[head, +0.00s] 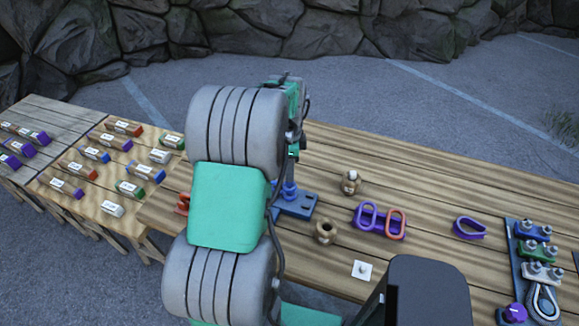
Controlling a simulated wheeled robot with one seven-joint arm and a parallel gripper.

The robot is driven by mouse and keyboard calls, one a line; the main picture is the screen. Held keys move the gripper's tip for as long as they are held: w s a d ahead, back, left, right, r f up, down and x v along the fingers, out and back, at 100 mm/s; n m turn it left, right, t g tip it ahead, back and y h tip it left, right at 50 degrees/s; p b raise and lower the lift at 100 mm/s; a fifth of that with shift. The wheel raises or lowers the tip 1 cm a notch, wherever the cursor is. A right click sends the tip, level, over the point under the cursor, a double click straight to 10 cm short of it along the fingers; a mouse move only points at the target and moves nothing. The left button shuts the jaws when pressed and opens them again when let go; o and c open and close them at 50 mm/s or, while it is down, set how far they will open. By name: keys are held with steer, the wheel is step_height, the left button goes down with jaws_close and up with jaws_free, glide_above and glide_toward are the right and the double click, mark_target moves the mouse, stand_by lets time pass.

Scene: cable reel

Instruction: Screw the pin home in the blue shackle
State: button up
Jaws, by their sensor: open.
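A blue fitting (290,191) stands on a blue plate (305,208) on the wooden table, partly behind my arm. It may be the blue shackle, but too little of it shows to be sure. Its pin cannot be made out. My arm rises through the middle of the head view and covers the area left of the fitting. My gripper's fingers are hidden behind the arm.
Purple and orange links (365,219), a purple link (469,228), brass fittings (325,232) and a white tile (361,270) lie right of my arm. A clamp board (515,265) stands far right. Labelled blocks (125,128) cover the left table. The right table's back is clear.

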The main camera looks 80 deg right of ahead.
steer(key=shift+f, duration=0.1)
steer(key=shift+f+b, duration=1.5)
steer(key=shift+f, duration=0.7)
steer(key=shift+c, duration=0.4)
jaws_close()
steer(key=m, duration=1.3)
steer(key=shift+m, duration=0.3)
